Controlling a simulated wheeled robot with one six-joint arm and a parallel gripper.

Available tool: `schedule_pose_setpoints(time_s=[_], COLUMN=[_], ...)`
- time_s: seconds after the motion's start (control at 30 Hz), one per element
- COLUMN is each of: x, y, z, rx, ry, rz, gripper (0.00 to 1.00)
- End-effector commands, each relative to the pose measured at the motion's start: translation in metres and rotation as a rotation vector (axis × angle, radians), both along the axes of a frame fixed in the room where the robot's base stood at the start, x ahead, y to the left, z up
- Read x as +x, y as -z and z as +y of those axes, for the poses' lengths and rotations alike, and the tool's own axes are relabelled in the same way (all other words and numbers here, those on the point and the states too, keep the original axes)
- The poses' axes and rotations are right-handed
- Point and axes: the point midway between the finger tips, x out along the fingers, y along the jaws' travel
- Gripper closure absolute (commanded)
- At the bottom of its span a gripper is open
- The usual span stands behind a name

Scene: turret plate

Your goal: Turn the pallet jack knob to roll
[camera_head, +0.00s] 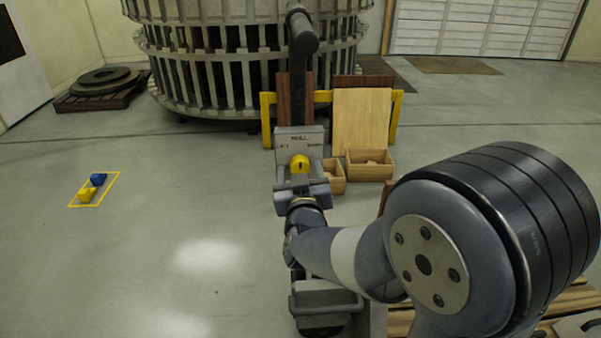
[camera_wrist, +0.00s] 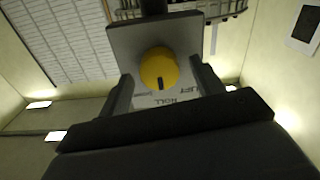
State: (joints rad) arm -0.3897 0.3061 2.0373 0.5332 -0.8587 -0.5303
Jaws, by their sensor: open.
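The yellow round knob (camera_head: 300,163) sits on the grey label plate (camera_head: 312,137) of the pallet jack. The plate reads ROLL at the top and LIFT at the left; the right word is hard to read. The wrist view shows the knob (camera_wrist: 159,68) upside down, its dark mark pointing toward the word ROLL on the plate (camera_wrist: 124,38). My gripper (camera_head: 301,183) is in front of the knob. In the wrist view my gripper (camera_wrist: 161,74) is open, with one finger either side of the knob and gaps between. I cannot tell how deep the fingertips reach.
The jack's dark handle (camera_head: 302,32) rises above the plate. Behind it stand a yellow frame (camera_head: 397,118) with a wooden board (camera_head: 360,122) and small wooden boxes (camera_head: 370,172). Blue (camera_head: 98,180) and yellow (camera_head: 87,195) blocks lie in a floor outline.

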Motion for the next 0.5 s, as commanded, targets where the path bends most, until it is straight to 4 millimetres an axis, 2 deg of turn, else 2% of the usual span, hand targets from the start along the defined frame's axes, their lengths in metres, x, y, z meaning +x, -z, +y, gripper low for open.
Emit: schedule_pose_setpoints(time_s=[0.17, 0.27, 0.5], x=[-0.004, -0.015, -0.063], y=[-0.001, -0.001, -0.001], z=[0.0, 0.001, 0.002], rx=[0.0, 0.001, 0.001], ry=[-0.001, -0.001, -0.004], rz=[0.0, 0.0, 0.0], gripper=[0.37, 0.37, 0.37])
